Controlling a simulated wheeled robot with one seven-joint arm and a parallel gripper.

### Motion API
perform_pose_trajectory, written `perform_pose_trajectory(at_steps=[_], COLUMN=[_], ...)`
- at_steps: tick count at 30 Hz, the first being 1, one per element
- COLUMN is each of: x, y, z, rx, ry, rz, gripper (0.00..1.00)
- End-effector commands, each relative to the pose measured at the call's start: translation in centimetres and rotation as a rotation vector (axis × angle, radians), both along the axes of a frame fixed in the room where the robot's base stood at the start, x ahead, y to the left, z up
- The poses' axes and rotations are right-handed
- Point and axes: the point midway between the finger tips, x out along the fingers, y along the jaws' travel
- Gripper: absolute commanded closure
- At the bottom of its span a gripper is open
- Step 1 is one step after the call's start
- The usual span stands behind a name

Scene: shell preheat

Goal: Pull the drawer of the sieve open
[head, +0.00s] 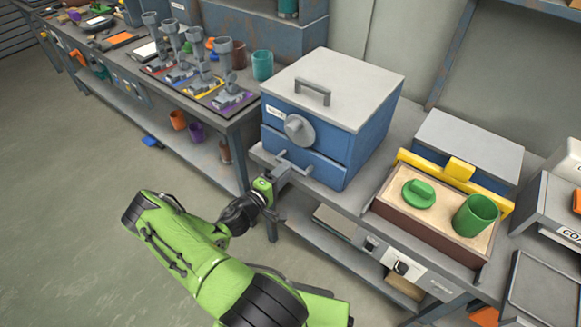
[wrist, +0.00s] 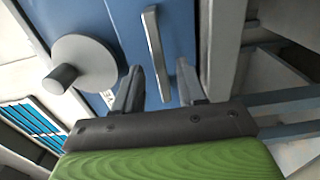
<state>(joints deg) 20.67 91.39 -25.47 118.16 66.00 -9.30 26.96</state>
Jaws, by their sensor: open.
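The sieve (head: 368,118) is a blue box with a light grey lid and a round grey knob on its front, standing on the bench. Its drawer (head: 325,172) is the low blue front below the knob and looks shut. The drawer's grey bar handle (head: 293,163) shows as an upright bar in the wrist view (wrist: 152,35). My gripper (head: 281,175) is open at the drawer front. In the wrist view its two fingers (wrist: 160,77) lie on either side of the handle's lower part. I cannot tell whether they touch it or reach fully around it.
A sand-filled box (head: 425,239) with a green lid-like piece and a green cup (head: 475,215) stands to the right. A grey bench (head: 258,115) with several cups and tools runs along the left. The floor (head: 70,190) in front is clear.

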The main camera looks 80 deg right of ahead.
Motion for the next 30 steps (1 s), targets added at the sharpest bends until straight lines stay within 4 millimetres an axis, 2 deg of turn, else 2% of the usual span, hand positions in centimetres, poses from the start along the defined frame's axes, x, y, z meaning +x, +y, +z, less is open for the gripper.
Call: perform_pose_trajectory(at_steps=[3,6,15,23,30], x=[-1.0,-1.4,-1.5,-1.5,-1.5], y=[-2.1,-3.1,-3.5,-3.4,-3.4], z=[-0.1,0.0,0.0,0.0,0.0], rx=[-0.002,0.0,0.0,0.001,0.001], ry=[-0.001,-0.001,0.0,0.0,0.0], rz=[-0.003,-0.001,0.001,0.0,0.0], gripper=[0.6,0.6,0.6,0.99,1.0])
